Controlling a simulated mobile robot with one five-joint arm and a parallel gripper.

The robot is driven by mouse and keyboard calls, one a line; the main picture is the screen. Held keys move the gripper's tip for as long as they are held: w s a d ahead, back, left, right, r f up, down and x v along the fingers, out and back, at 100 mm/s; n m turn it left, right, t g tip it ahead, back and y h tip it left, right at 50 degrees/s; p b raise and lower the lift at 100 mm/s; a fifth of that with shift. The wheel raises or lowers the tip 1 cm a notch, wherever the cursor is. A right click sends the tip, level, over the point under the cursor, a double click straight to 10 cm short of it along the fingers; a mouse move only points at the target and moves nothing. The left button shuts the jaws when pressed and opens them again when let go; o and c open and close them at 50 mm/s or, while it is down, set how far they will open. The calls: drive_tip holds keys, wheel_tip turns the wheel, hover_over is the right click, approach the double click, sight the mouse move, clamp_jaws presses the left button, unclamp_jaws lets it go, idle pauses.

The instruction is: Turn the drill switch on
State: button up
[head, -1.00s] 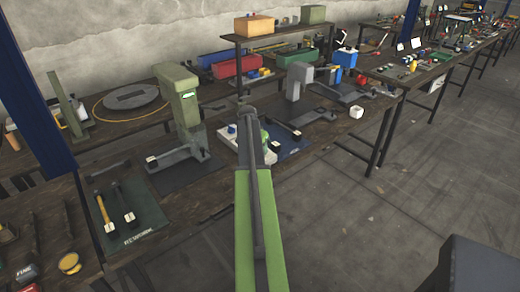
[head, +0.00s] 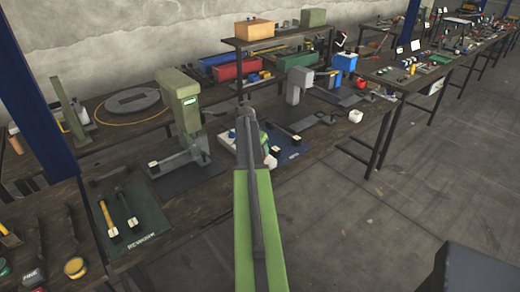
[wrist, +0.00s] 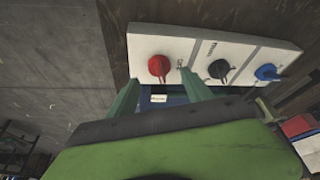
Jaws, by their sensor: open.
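A white switch panel (wrist: 215,50) with three rotary knobs shows in the wrist view: a red knob (wrist: 159,66) at the left, a black knob (wrist: 219,68) in the middle and a blue knob (wrist: 267,72) at the right. The labels are too small to read, so I cannot tell which knob is the drill switch. My gripper (wrist: 160,77) is open, its green fingers apart on either side below the red knob. Whether they touch the panel I cannot tell. In the head view my arm hides most of the panel (head: 228,140).
A green press (head: 180,100) stands left of my arm and a grey press (head: 300,85) to the right. A dark mat with hammers (head: 125,215) lies at the near left. A white cup (head: 355,116) sits near the bench edge.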

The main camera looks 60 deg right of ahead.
drive_tip(key=p+v, duration=1.1)
drive_tip(key=v, duration=0.3)
drive_tip(key=shift+d+f, duration=0.1)
